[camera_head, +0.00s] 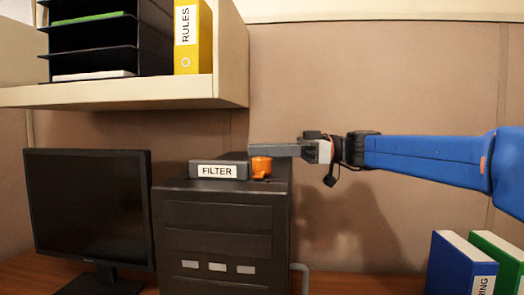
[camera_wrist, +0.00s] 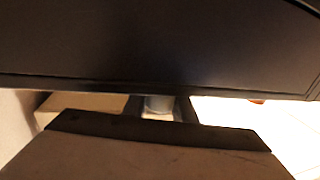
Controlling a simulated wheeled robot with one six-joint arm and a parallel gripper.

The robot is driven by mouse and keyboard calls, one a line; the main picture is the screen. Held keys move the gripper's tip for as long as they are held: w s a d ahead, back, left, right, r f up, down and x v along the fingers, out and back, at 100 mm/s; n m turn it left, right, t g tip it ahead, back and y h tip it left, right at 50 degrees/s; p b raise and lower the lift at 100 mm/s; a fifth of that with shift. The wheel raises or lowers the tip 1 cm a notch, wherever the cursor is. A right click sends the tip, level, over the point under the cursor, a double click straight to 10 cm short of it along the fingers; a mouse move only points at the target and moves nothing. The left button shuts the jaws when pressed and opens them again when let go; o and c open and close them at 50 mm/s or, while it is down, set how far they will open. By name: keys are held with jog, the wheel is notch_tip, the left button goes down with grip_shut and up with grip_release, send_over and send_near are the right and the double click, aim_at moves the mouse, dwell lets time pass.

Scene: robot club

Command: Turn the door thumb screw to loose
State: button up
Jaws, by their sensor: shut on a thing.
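The orange thumb screw (camera_head: 261,168) stands on top of the black tower case, at the right end of the grey door block labelled FILTER (camera_head: 218,170). My gripper (camera_head: 256,151) comes in level from the right in the head view, its grey fingers at the top of the screw. It is shut on the thumb screw, and the fingers hide the screw's top. Any mark of the screw's turn position cannot be made out. In the wrist view neither the screw nor the fingertips can be told clearly.
The black tower (camera_head: 225,235) stands on the desk, with a dark monitor (camera_head: 88,205) to its left. A shelf (camera_head: 130,95) with a black tray rack and yellow RULES binder (camera_head: 192,40) hangs above. Blue (camera_head: 458,265) and green binders stand at lower right. The monitor (camera_wrist: 150,45) fills the wrist view's top.

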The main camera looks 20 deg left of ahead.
jog(key=o, duration=1)
jog(key=shift+o, duration=0.2)
jog(key=v, duration=1.7)
jog(key=shift+d, duration=0.2)
